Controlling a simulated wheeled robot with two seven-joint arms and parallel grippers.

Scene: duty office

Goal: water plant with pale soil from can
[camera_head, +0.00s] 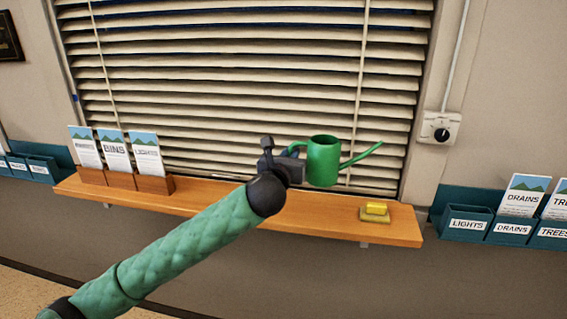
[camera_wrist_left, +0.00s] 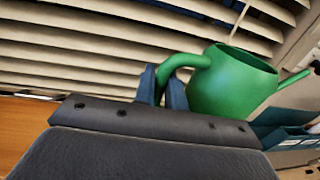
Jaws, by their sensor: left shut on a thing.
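A green watering can (camera_head: 322,162) is held above the wooden shelf in the head view, its spout pointing right and slightly up. My left gripper (camera_head: 292,153) is shut on the can's handle at its left side. In the left wrist view the two fingers (camera_wrist_left: 163,88) close around the curved handle, and the can body (camera_wrist_left: 232,82) is to the right of them with its open top showing. The can looks near upright. I see no plant and no pale soil in either view. My right gripper is not in view.
The wooden shelf (camera_head: 228,205) runs below the window blinds. Card holders with leaflets (camera_head: 117,152) stand at its left end, and a yellow sponge-like block (camera_head: 376,208) lies at its right end. Teal leaflet bins (camera_head: 468,222) hang at the right. The shelf's middle is bare.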

